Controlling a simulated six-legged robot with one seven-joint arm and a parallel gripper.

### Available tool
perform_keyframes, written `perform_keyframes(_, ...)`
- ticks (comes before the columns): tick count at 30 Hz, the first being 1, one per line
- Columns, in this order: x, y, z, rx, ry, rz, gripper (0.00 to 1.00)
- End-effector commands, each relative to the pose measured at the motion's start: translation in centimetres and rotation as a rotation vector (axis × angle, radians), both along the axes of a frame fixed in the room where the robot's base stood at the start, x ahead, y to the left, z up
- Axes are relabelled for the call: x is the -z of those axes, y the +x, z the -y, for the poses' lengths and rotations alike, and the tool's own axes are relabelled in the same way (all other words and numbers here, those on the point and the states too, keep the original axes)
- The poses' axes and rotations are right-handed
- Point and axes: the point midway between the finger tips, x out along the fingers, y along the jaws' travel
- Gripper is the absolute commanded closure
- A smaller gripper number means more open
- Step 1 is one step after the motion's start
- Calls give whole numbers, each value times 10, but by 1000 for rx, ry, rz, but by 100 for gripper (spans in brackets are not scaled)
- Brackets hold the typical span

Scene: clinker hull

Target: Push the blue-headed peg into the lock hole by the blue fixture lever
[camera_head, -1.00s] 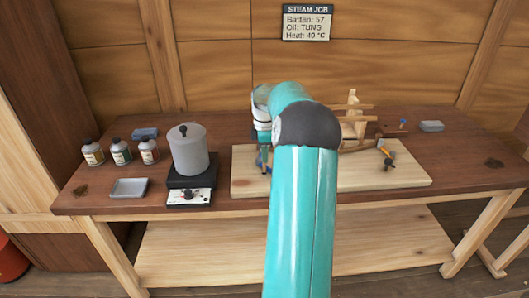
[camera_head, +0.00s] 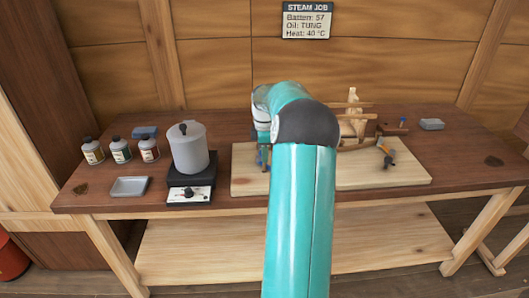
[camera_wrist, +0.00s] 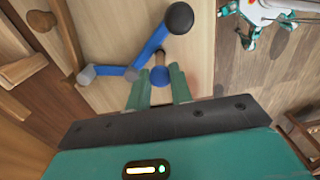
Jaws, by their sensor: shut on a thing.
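In the wrist view, the blue-headed peg (camera_wrist: 159,77) is between the two green fingertips of my gripper (camera_wrist: 158,84), which is shut on it. Its lower part and the lock hole are hidden. The blue fixture lever (camera_wrist: 153,45) lies just beyond the fingers, with a dark round end (camera_wrist: 179,18) and a grey joint (camera_wrist: 87,74). I cannot tell how deep the peg sits.
On the right of the board stands another lever fixture (camera_head: 386,152) with dark ends. A pot (camera_head: 188,148) on a heater (camera_head: 190,192), several bottles and a grey tray (camera_head: 129,187) stand left.

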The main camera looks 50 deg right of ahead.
Motion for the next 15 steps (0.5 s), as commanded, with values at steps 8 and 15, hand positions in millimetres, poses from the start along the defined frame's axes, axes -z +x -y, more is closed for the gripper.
perform_keyframes(8,2,0,0,0,1,-1,96)
perform_keyframes(15,7,0,0,0,1,-1,96)
